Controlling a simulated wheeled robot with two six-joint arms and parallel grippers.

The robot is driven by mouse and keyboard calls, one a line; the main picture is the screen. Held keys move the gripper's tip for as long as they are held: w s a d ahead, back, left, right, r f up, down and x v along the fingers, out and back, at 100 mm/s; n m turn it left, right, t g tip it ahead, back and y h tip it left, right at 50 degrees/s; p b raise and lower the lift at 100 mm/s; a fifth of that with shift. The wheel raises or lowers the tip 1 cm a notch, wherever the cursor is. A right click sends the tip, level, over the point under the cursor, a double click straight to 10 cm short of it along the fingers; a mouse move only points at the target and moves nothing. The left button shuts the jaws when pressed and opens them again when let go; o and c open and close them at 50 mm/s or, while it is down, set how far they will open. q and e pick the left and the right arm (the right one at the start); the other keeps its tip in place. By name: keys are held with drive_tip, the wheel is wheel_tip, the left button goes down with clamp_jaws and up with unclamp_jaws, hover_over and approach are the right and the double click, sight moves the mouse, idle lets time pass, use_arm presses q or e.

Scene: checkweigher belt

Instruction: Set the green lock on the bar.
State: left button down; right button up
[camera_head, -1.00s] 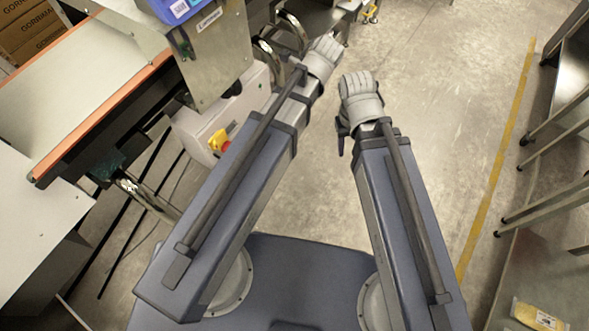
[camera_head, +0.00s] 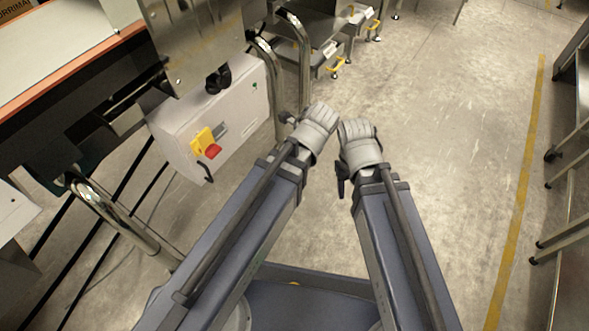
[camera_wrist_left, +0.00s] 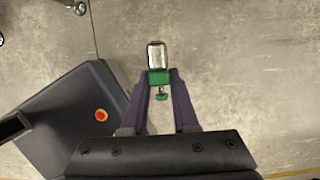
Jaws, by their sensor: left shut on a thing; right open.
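The green lock (camera_wrist_left: 160,78) shows in the left wrist view, with a shiny silver rectangular part at its far end and a small green knob on its near side. My left gripper (camera_wrist_left: 161,76) is shut on it, one finger on each side, above bare floor. In the head view, my left gripper (camera_head: 287,117) is a small dark shape beside the wrist, and the lock cannot be made out there. My right gripper (camera_head: 342,180) is open and points down, away from any object. Bent steel bars (camera_head: 303,65) stand beyond the left wrist; which bar the task means is unclear.
A pale control box (camera_head: 225,115) with a yellow and red switch (camera_head: 207,144) is left of my left arm. A conveyor with an orange edge (camera_head: 75,72) is at upper left. Carts (camera_head: 325,40) stand at the back. Open floor (camera_head: 440,140) lies ahead and right; metal racks (camera_head: 570,140) line the right edge.

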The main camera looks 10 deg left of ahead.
use_arm(q)
drive_tip(key=shift+a+f, duration=0.1)
drive_tip(key=shift+a, duration=0.1)
drive_tip(key=shift+w+a, duration=1.65)
drive_tip(key=shift+a, duration=2.25)
drive_tip(key=shift+w+a, duration=1.6)
drive_tip(key=shift+a, duration=2.25)
drive_tip(key=shift+w+a, duration=1.65)
drive_tip(key=shift+a, duration=2.25)
drive_tip(key=shift+a, duration=0.15)
drive_tip(key=shift+f, duration=0.2)
drive_tip(key=shift+f+b, duration=2.15)
drive_tip(key=shift+b, duration=0.2)
drive_tip(key=c, duration=0.6)
unclamp_jaws()
